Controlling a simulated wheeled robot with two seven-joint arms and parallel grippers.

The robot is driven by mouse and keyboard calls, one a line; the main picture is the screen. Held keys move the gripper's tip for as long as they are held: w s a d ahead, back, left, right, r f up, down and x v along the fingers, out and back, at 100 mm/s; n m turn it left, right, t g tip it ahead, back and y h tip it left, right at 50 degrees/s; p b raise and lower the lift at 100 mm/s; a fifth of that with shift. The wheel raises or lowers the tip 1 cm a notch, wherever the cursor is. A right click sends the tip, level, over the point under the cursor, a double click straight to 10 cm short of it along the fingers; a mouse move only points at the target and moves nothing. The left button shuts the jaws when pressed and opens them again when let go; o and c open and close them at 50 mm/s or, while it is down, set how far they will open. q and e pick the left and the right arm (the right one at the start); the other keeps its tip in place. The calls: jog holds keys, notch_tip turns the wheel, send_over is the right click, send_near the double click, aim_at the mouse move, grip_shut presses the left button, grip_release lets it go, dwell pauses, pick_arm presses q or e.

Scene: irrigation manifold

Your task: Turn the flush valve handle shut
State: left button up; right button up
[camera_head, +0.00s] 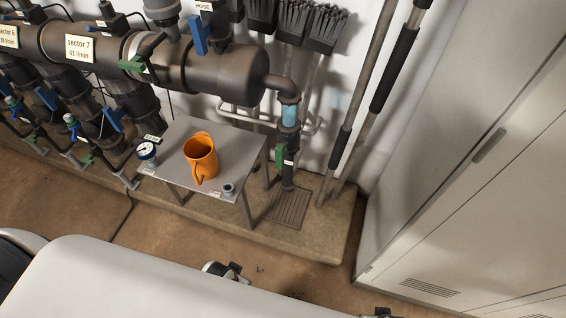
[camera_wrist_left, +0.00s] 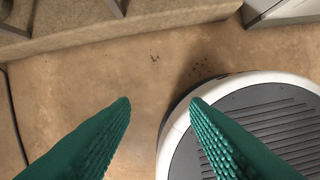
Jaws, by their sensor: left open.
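A green handle (camera_head: 280,157) sits on the valve of the vertical drain pipe at the manifold's right end; I take it as the flush valve handle. It appears to lie along the pipe. Above it is a clear section (camera_head: 289,116) with bluish water. Below, the pipe ends over a floor grate (camera_head: 288,208). My left gripper (camera_wrist_left: 161,104) shows in the left wrist view as two green ridged fingers, spread apart with nothing between them, above the floor. The valve is not in that view. My right gripper is not clearly visible.
A small metal table (camera_head: 175,178) left of the drain pipe holds an orange jug (camera_head: 201,157), a gauge (camera_head: 147,151) and a small grey fitting (camera_head: 229,189). Brushes (camera_head: 296,22) and poles (camera_head: 388,75) stand behind. A grey cabinet (camera_head: 455,190) is at right. Floor before the plinth is clear.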

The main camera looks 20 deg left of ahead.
pick_arm(q)
jog(key=w+a+r+m+t+y+b, duration=0.1)
jog(key=w+r+b, duration=0.2)
jog(key=r, duration=0.4)
jog(key=w+a+r+m+t+y+b, duration=0.1)
jog(key=w+a+r+m+t+b, duration=0.2)
jog(key=r, duration=0.5)
pick_arm(e)
notch_tip(320, 180, up, 13)
jog(key=w+t, duration=0.1)
jog(key=w, duration=0.2)
pick_arm(q)
jog(key=m+t+h+b, duration=0.15)
jog(key=m+t, duration=1.05)
jog(key=m, duration=1.8)
send_near(278, 158)
jog(key=shift+h, duration=0.45)
jog(key=w, duration=1)
jog(key=shift+w+r, duration=0.1)
jog(key=shift+w, duration=0.45)
pick_arm(e)
notch_tip(278, 158, down, 15)
jog(key=shift+s+a+r+g, duration=0.15)
jog(key=shift+s+a+g, duration=0.15)
jog(key=shift+s+a, duration=0.05)
